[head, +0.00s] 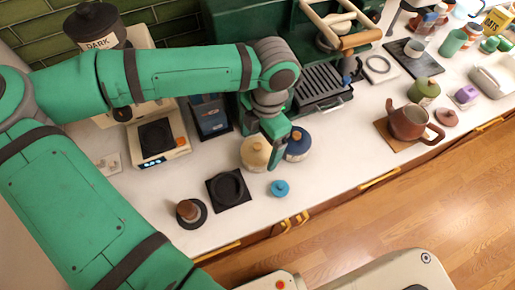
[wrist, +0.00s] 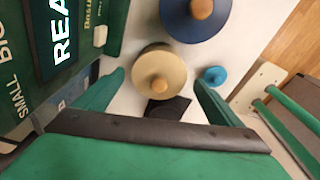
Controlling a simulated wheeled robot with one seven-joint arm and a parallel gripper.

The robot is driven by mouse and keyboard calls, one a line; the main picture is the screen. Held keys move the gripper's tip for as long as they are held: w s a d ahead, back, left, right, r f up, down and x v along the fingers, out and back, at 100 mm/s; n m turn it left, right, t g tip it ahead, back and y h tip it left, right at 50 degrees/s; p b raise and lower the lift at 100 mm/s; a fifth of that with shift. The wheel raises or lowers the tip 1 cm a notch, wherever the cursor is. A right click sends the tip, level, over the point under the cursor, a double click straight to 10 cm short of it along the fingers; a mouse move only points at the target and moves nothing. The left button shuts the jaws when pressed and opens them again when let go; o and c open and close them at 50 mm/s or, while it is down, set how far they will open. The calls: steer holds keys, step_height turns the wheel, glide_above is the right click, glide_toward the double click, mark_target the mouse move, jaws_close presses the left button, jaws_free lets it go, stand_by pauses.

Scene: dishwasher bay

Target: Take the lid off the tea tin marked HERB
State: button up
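A cream tin (head: 245,152) with a round wooden knob on its lid stands on the white counter; it also shows in the wrist view (wrist: 145,64). A dark blue tin (head: 299,152) with a similar knob stands just right of it, and also shows in the wrist view (wrist: 178,22). No HERB marking is readable on either tin. My gripper (head: 272,153) is above the cream tin. In the wrist view my gripper (wrist: 158,80) is open, with its fingers apart to the left and right of the cream lid's knob and nothing held.
A small blue knobbed object (head: 279,188), a black square mat (head: 228,189) and a tamper-like piece (head: 188,210) lie in front. A scale (head: 160,153) and dark blue packet (head: 211,119) stand left. An espresso machine (head: 320,92) stands behind. A brown teapot (head: 407,122) is right.

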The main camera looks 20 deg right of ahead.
steer(key=c, duration=0.9)
steer(key=shift+r, duration=0.1)
